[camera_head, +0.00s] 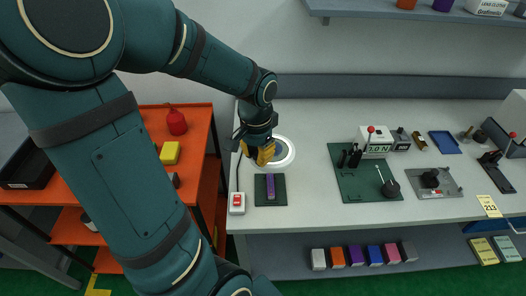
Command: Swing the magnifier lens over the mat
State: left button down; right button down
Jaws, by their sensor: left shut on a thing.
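The magnifier lens (287,151) shows as a round white ring with a grey middle at the left end of the white worktable. My left gripper (262,157) is at the ring's left side and is shut on the magnifier; its fingers and an ochre part there hide the exact contact. A small dark green mat (280,199) lies just in front of the ring, with an upright-looking purple piece (270,187) on it. The ring is behind the mat in the picture, not over it. My right gripper is out of view.
A red-buttoned white switch box (237,204) with a cable stands left of the mat. A larger green board (355,187) with a tester is to the right, with bare table between. An orange shelf cart (150,117) is at the left.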

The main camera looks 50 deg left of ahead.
pick_arm(q)
jog(key=shift+s+f, duration=0.1)
jog(key=shift+s, duration=0.05)
jog(key=c, duration=0.8)
grip_release()
jog(key=shift+a, duration=0.1)
jog(key=shift+c, duration=0.2)
jog(key=shift+o, duration=0.3)
jog(key=shift+s+a, duration=0.1)
jog(key=shift+r, duration=0.4)
notch_tip(320, 180, up, 11)
jog(key=shift+r, duration=0.15)
